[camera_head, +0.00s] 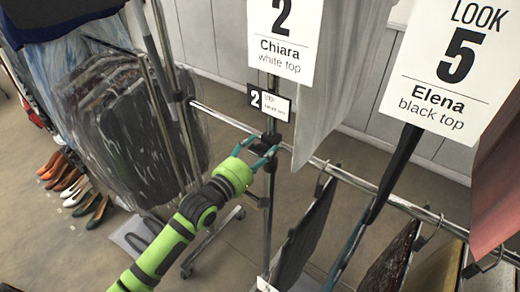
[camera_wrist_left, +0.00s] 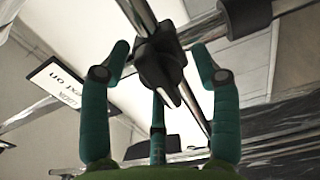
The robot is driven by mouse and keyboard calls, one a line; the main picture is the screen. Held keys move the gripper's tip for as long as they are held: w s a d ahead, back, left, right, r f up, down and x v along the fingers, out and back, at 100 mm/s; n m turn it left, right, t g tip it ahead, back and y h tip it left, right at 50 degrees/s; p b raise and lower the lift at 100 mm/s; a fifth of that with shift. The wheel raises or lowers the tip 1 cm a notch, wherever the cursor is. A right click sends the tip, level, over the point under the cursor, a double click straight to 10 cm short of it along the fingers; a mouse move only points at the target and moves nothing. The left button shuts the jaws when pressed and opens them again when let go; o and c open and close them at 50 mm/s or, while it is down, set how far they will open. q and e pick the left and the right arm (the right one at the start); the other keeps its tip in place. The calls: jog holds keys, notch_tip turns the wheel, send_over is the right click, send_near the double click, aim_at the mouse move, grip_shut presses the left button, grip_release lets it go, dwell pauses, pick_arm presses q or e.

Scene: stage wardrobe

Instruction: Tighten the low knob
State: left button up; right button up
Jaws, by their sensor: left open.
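A dark winged knob (camera_wrist_left: 160,78) on a black clamp shows in the left wrist view, where a chrome upright meets a rail. A dark fitting (camera_head: 259,202) shows lower on that upright. The fingers partly hide the clamp there. My right gripper is not in view.
A chrome rail (camera_head: 228,120) crosses the upright, with a small "2" tag (camera_head: 270,104) above my gripper. Large look cards (camera_head: 285,40) and hanging garments (camera_head: 305,235) crowd the right. A bagged garment rack (camera_head: 130,120) stands left, with shoes (camera_head: 72,185) on the floor.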

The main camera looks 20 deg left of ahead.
pick_arm(q)
jog(key=c, duration=1.1)
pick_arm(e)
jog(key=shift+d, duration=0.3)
pick_arm(q)
jog(key=shift+m, duration=0.3)
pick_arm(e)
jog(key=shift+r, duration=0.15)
pick_arm(q)
jog(key=m+p, duration=0.1)
jog(key=m, duration=0.2)
jog(key=shift+m+p, duration=0.35)
jog(key=shift+m, duration=0.05)
jog(key=m+p, duration=0.1)
jog(key=m, duration=0.3)
jog(key=shift+f, duration=0.1)
jog(key=m+p, duration=0.1)
jog(key=m, duration=0.4)
jog(key=shift+f+m, duration=0.1)
jog(key=shift+m, duration=2.1)
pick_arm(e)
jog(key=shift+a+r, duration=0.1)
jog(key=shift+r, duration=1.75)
pick_arm(q)
jog(key=shift+a, duration=0.1)
